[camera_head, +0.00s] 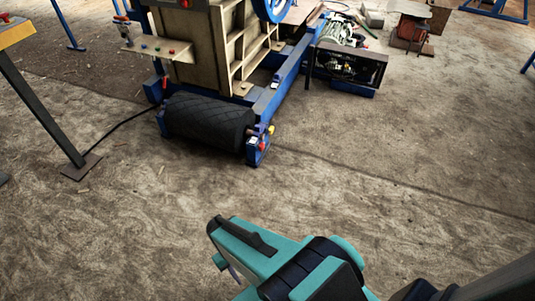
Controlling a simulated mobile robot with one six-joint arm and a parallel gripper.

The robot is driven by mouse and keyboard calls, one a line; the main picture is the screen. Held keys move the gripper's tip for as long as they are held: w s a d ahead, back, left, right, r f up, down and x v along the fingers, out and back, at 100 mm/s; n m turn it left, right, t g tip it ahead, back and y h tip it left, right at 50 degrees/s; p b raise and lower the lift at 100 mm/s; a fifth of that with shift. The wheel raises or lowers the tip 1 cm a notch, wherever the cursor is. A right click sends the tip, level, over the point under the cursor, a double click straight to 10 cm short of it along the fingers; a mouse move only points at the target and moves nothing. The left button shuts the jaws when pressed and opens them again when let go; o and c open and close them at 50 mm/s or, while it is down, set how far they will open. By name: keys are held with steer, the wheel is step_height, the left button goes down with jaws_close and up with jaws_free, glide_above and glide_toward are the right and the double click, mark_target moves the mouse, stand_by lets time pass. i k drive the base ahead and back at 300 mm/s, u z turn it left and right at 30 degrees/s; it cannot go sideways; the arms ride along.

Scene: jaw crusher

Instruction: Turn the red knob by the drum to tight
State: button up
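The black drum (205,120) with a crosshatched surface lies at the front of the crusher's blue frame. A small red knob (262,146) sits on the blue bracket at the drum's right end, below a small yellow part (270,129). The knob is too small to read its setting. Another small red part (164,82) shows near the drum's left end. My gripper (228,266), at the end of my teal and black arm, is at the bottom centre, well apart from the drum and knob. Its fingers are mostly hidden, so its opening cannot be told.
The beige crusher body (190,40) and a side plate (155,49) with coloured buttons stand behind the drum. A black-framed motor unit (348,68) is at the upper right. A dark-legged yellow stand (42,110) is at left, with a black cable. The floor in front is clear.

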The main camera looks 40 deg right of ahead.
mark_target(262, 145)
steer(key=u, duration=0.7)
steer(key=k, duration=0.15)
steer(key=z, duration=1.6)
steer(key=i, duration=0.95)
steer(key=u, duration=1)
